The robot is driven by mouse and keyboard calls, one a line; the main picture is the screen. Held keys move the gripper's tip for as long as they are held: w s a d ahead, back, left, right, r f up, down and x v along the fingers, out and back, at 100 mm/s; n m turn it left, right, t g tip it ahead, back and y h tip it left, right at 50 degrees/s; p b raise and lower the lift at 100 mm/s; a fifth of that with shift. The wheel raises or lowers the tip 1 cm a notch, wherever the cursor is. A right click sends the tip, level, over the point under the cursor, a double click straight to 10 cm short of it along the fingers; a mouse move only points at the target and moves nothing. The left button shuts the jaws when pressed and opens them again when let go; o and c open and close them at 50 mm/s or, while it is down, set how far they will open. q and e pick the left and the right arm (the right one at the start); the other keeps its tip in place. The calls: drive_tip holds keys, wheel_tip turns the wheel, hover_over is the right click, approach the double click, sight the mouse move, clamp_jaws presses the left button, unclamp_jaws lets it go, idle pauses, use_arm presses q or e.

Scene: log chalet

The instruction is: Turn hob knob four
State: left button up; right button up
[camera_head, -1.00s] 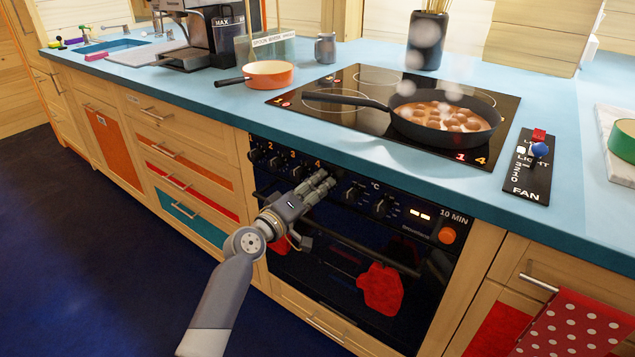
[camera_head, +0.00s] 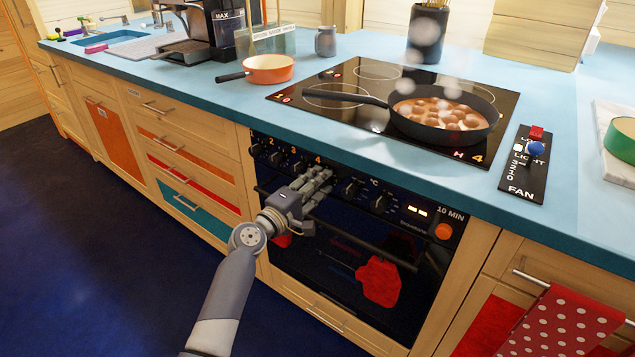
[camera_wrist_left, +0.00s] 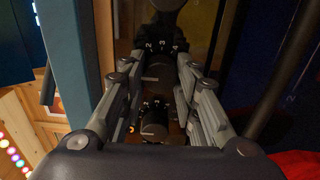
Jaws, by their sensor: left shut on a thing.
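The oven's control panel runs under the counter edge, with a row of black knobs numbered 1 to 4 at its left. My left gripper (camera_head: 322,180) is at the panel just below the printed 4, shut on hob knob four, which its fingers hide in the head view. In the left wrist view the dark knob (camera_wrist_left: 158,72) sits between the fingertips, with 2, 3 and 4 printed around it. Another knob (camera_wrist_left: 154,126) shows lower between the fingers. The glass hob (camera_head: 345,117) shows a red H and 4 at its front. My right gripper is not in view.
A black frying pan (camera_head: 395,112) with brown food sits steaming on the hob. The oven door's handle bar (camera_head: 372,249) runs below the panel, with a red mitt (camera_head: 379,283) hanging there. An orange saucepan (camera_head: 268,70) stands left of the hob.

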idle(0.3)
use_arm(q)
drive_tip(key=o, duration=1.1)
drive_tip(key=shift+c, duration=0.2)
drive_tip(key=shift+s+a, duration=0.1)
drive_tip(key=v, duration=1.1)
drive_tip(key=shift+s+a, duration=0.2)
drive_tip(key=shift+s, duration=0.1)
